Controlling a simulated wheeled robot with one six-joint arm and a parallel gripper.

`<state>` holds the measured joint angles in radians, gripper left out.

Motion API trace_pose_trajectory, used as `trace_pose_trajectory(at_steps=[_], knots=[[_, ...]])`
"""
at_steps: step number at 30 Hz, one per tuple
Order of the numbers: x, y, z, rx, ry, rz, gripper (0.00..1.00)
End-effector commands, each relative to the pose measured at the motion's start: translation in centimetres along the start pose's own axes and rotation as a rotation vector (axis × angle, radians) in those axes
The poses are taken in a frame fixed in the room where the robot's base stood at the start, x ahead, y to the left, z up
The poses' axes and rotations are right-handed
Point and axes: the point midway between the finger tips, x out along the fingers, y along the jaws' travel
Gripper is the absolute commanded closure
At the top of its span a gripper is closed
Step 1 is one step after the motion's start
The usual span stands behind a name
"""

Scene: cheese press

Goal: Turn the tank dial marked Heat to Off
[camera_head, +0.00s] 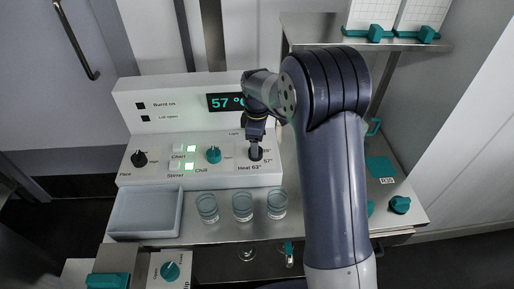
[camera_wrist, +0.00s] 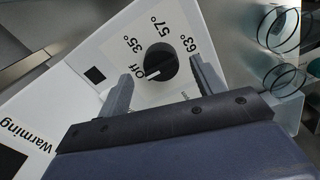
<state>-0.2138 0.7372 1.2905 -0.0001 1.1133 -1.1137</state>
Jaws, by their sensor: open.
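The black Heat dial (camera_wrist: 161,66) is on the white tank panel, with Off, 35°, 57° and 63° printed around it in the wrist view. A short white mark shows on the dial's lower left, on the side towards Off; I cannot tell if it lines up exactly. My gripper (camera_wrist: 160,76) is open, with one finger on each side of the dial and gaps visible between fingers and dial. In the head view my gripper (camera_head: 256,150) is over the dial at the panel's right end and partly hides it.
The tank display (camera_head: 226,103) reads 57 °, partly covered by my arm.

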Motion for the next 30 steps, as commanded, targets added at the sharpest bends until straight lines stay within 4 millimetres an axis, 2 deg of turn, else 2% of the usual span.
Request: trace_pose_trajectory(at_steps=[1,6,12,24,30], knots=[[-1.3,0.1,0.0,0.000,0.002,0.005,0.36],[-4.5,0.0,0.0,0.000,0.001,0.003,0.36],[-6.6,0.0,0.0,0.000,0.000,0.000,0.36],[-6.8,0.0,0.0,0.000,0.000,0.000,0.36],[-5.2,0.0,0.0,0.000,-0.001,-0.002,0.36]])
